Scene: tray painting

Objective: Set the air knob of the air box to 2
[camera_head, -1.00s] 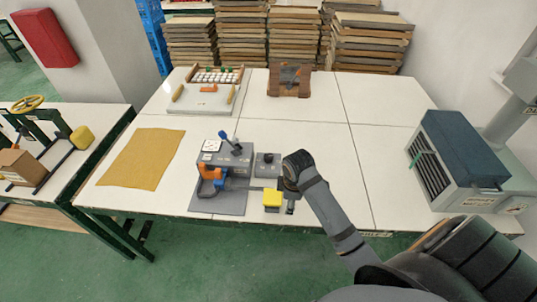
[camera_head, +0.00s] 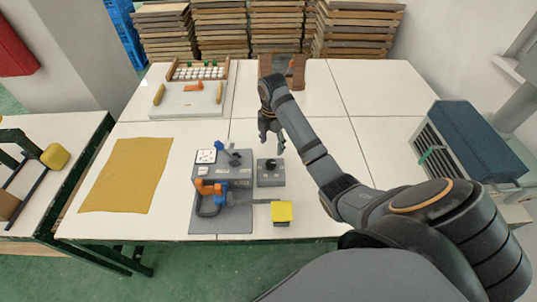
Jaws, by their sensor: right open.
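A small grey box (camera_head: 271,178) with a dark knob (camera_head: 270,164) on top stands at the middle of the table; it looks like the air box. The knob's setting is too small to read. My right gripper (camera_head: 271,148) points down just behind and above this box, its fingers apart and empty. It appears clear of the knob. Left of the box stands a larger grey machine (camera_head: 236,172) with a lever, a white dial plate (camera_head: 206,156) and an orange and blue part (camera_head: 209,194). My left gripper is out of view.
A yellow block (camera_head: 282,211) sits at the front edge. A yellow cloth (camera_head: 127,175) lies at left, a white tray (camera_head: 187,105) and a brown stand (camera_head: 294,75) at the back. A blue-topped vented unit (camera_head: 466,140) stands at right.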

